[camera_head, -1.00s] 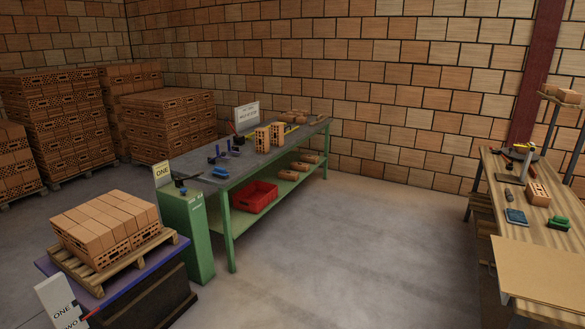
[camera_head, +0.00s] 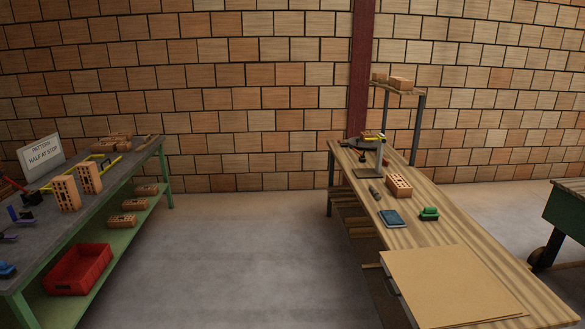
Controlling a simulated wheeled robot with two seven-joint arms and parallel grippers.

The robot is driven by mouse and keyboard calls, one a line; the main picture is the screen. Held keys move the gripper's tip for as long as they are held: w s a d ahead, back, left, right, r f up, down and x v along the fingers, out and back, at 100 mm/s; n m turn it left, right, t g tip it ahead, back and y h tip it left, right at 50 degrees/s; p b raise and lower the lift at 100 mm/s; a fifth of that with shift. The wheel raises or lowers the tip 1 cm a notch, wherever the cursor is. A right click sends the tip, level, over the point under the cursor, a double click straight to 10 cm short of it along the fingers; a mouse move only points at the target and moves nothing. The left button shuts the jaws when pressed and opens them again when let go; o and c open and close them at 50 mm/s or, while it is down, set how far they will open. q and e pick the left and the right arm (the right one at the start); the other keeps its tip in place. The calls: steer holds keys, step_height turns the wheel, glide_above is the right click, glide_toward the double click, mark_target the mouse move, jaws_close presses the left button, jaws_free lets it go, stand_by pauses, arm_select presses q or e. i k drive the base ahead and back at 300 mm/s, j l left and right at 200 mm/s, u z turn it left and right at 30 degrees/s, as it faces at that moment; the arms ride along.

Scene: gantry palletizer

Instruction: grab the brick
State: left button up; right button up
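Several bricks are in view, and I cannot tell which one the task means. One perforated brick (camera_head: 399,185) lies on the wooden workbench at the right. Two bricks stand upright on the grey-topped green bench at the left, a nearer one (camera_head: 66,193) and a farther one (camera_head: 89,177). More bricks (camera_head: 118,138) lie flat at the far end of that bench, and others (camera_head: 129,220) lie on its lower shelf. A brick (camera_head: 401,84) also sits on the raised shelf behind the workbench. Neither of my grippers shows in this view.
A red crate (camera_head: 78,270) sits on the left bench's lower shelf. Open floor (camera_head: 245,250) lies between the benches. A dark green cart (camera_head: 568,218) stands far right.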

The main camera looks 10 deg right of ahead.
mark_target(399, 185)
steer(key=i+z, duration=0.2)
steer(key=i, duration=0.25)
steer(key=i+z, duration=0.25)
steer(key=i, duration=0.15)
steer(key=i+j+z, duration=0.2)
steer(key=i, duration=0.2)
steer(key=i+j+z, duration=0.2)
steer(key=i, duration=0.2)
